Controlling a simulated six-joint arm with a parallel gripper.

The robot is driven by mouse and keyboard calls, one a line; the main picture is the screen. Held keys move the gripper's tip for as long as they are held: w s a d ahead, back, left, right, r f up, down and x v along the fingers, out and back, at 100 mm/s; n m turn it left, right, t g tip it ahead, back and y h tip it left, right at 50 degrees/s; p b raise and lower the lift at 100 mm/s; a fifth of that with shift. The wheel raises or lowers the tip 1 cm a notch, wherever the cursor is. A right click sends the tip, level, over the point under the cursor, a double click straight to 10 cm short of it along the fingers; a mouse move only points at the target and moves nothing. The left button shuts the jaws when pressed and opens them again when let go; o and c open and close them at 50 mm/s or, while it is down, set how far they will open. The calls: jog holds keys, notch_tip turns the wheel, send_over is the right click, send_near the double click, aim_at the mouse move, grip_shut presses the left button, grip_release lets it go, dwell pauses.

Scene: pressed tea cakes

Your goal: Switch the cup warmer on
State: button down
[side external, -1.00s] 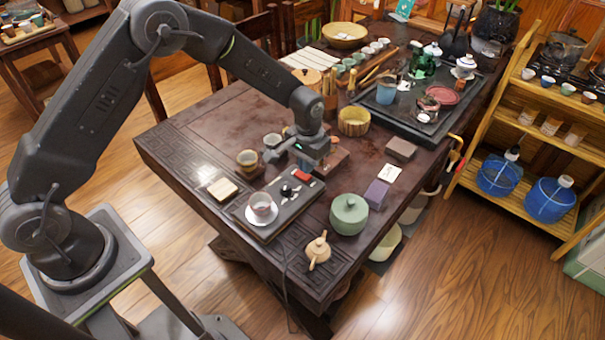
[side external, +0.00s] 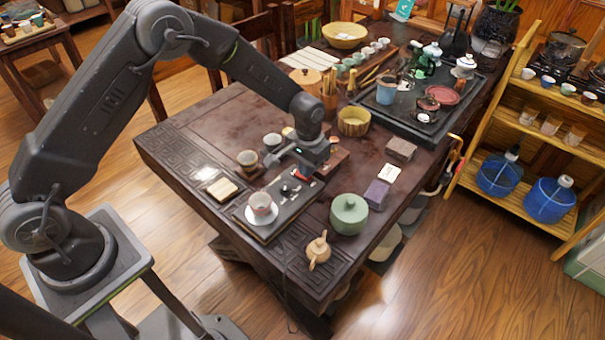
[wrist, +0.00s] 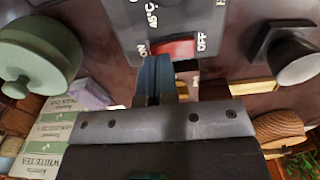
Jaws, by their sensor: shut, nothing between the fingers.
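The cup warmer (side external: 277,227) is a dark flat panel on the table, with a white cup (side external: 261,203) on a saucer at its near left end and a black knob on top. Its red switch (wrist: 174,48) shows in the wrist view between the printed words ON at left and OFF at right. My gripper (side external: 302,172) is low over the switch end of the panel. In the wrist view its shut, empty blue fingertips (wrist: 155,62) are beside the ON side of the switch. They hide part of that edge, and I cannot tell whether they touch it.
Small boxes (side external: 377,194) lie to the right. A cable hangs off the front edge.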

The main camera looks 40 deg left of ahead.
jog(key=shift+f, duration=0.7)
dwell(0.3)
jog(key=shift+r, duration=3.55)
notch_tip(320, 180, up, 10)
jog(key=t, duration=0.1)
send_over(293, 185)
jog(key=s+a+r+t, duration=0.2)
jog(key=s+r, duration=0.5)
jog(key=r, duration=0.1)
jog(key=s+a+r+t, duration=0.1)
jog(key=s+r, duration=0.1)
jog(key=s, duration=0.7)
jog(key=s+a+r+t, duration=0.1)
jog(key=s+r, duration=0.1)
jog(key=s, duration=0.6)
jog(key=shift+s+a+r+t, duration=0.25)
jog(key=shift+s+r+t, duration=0.05)
jog(key=shift+s+r, duration=0.1)
